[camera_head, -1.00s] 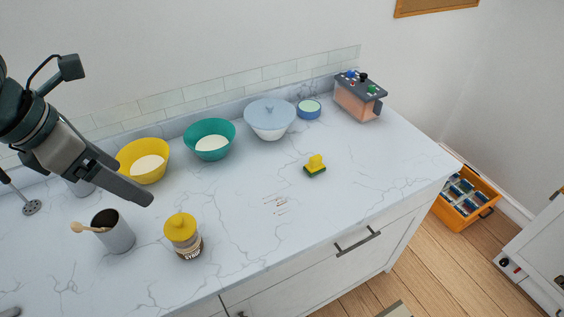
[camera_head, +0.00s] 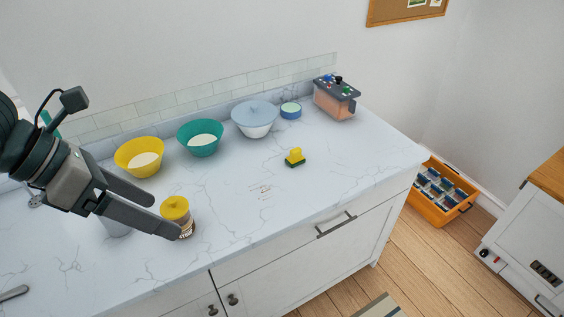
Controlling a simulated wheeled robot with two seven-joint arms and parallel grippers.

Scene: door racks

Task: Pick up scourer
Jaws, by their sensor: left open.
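The scourer (camera_head: 294,158) is a small yellow block with a knob-like top and a dark green base. It sits on the white marble counter, right of the middle, with clear space around it. My right gripper is not in view.
A blue-rimmed cup (camera_head: 291,110) and a boxy container (camera_head: 335,98) stand further right. The yellow-lidded jar (camera_head: 175,207) is close to my gripper.

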